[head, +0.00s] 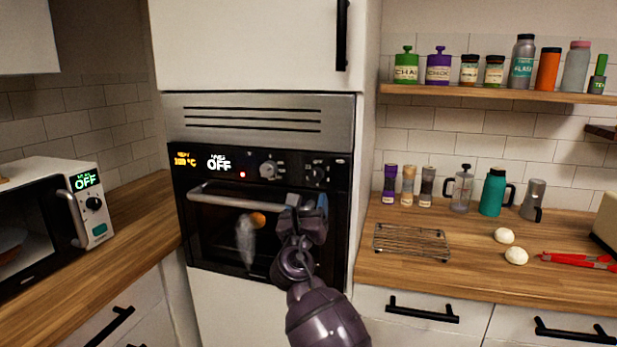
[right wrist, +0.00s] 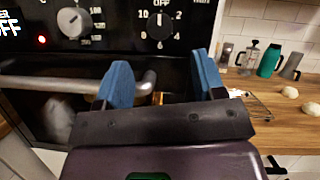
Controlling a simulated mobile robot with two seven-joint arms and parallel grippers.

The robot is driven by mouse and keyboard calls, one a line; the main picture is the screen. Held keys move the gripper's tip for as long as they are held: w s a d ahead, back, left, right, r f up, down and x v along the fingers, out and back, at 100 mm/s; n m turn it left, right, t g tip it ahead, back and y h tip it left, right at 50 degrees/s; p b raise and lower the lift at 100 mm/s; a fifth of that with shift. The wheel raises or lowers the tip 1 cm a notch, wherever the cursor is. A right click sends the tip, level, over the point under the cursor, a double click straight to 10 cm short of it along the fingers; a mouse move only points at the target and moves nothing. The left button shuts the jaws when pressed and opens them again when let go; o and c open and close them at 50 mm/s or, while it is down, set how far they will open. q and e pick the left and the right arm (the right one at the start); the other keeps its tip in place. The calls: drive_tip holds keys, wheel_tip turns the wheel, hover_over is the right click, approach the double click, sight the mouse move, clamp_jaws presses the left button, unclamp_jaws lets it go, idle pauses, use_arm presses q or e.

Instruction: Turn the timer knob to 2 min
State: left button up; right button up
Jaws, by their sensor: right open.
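The timer knob (head: 317,174) is the right-hand knob on the black oven panel. In the right wrist view the timer knob (right wrist: 160,25) has numbers 2 to 10 around it, and its white mark points up towards OFF. The oven display (head: 219,163) reads OFF. My right gripper (head: 308,204) is in front of the oven, just below the knob and apart from it. In the right wrist view its blue fingers (right wrist: 163,72) are open with nothing held between them. My left gripper is not in view.
A second knob (head: 268,170) sits left of the timer knob. The oven's handle bar (head: 225,190) runs below the panel, close to my right gripper. A microwave (head: 78,205) stands at left. A wire rack (head: 412,242) lies on the right counter.

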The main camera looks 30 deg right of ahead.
sight(315, 177)
drive_tip(key=x, duration=0.8)
drive_tip(key=shift+w+d+r, duration=0.15)
drive_tip(key=shift+w+d, duration=0.05)
drive_tip(key=shift+w, duration=0.1)
drive_tip(key=shift+d, duration=0.1)
drive_tip(key=shift+c, duration=0.3)
